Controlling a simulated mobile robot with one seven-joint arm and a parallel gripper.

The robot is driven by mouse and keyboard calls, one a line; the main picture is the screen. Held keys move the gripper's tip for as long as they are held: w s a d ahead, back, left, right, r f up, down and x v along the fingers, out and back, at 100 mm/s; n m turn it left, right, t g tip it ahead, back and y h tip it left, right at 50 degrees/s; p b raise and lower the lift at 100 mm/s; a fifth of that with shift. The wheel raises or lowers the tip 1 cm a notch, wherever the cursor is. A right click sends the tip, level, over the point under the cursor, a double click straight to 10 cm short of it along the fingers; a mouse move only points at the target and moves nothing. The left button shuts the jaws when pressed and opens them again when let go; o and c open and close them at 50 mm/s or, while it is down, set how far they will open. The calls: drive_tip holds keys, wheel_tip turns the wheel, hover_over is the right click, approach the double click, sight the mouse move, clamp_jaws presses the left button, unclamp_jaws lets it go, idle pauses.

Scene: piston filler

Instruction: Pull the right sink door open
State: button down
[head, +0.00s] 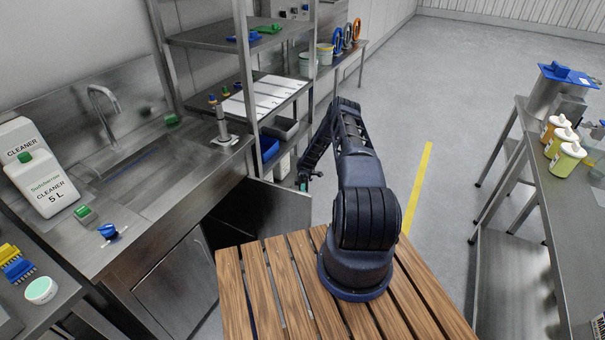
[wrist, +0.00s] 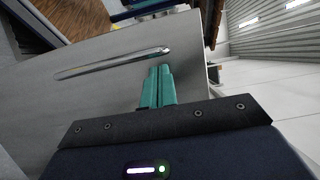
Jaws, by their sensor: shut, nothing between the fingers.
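The right sink door (head: 283,207) stands swung out from the sink cabinet, with a dark opening (head: 232,208) beside it. In the wrist view the door's grey panel (wrist: 110,92) fills the left and middle, with a metal bar handle (wrist: 112,62) across it. My gripper (head: 303,185) is at the door's outer edge in the head view. In the wrist view its teal fingers (wrist: 157,88) are shut together with nothing between them. Their tips lie just below the right end of the handle, not around it. Whether they touch the door I cannot tell.
The left sink door (head: 177,285) is closed. The steel sink counter (head: 170,160) holds cleaner jugs (head: 45,185) and a tap (head: 103,112). A shelf rack (head: 205,40) stands behind the open door. Clear floor (head: 435,120) lies to the right, before a steel table (head: 560,210).

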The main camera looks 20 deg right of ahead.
wheel_tip(320, 180, up, 31)
drive_tip(key=a+m+t+h, duration=0.1)
drive_tip(key=m+t+h, duration=0.2)
drive_tip(key=t, duration=0.1)
drive_tip(key=s+a+r+m+t+h, duration=0.1)
drive_tip(key=s+r+m+t, duration=0.2)
drive_tip(key=r, duration=0.6)
drive_tip(key=s+a+r+m+t+h, duration=0.1)
drive_tip(key=s+r+t+h, duration=0.2)
drive_tip(key=r, duration=0.6)
drive_tip(key=s+r+m+t, duration=0.3)
drive_tip(key=s+r+t, duration=0.2)
drive_tip(key=s+r, duration=0.8)
drive_tip(key=s+r+m+t, duration=0.1)
drive_tip(key=s+m+t, duration=0.2)
drive_tip(key=s, duration=1.1)
drive_tip(key=t, duration=0.3)
drive_tip(key=shift+s+a+r+m, duration=0.2)
drive_tip(key=shift+s+r+m, duration=0.1)
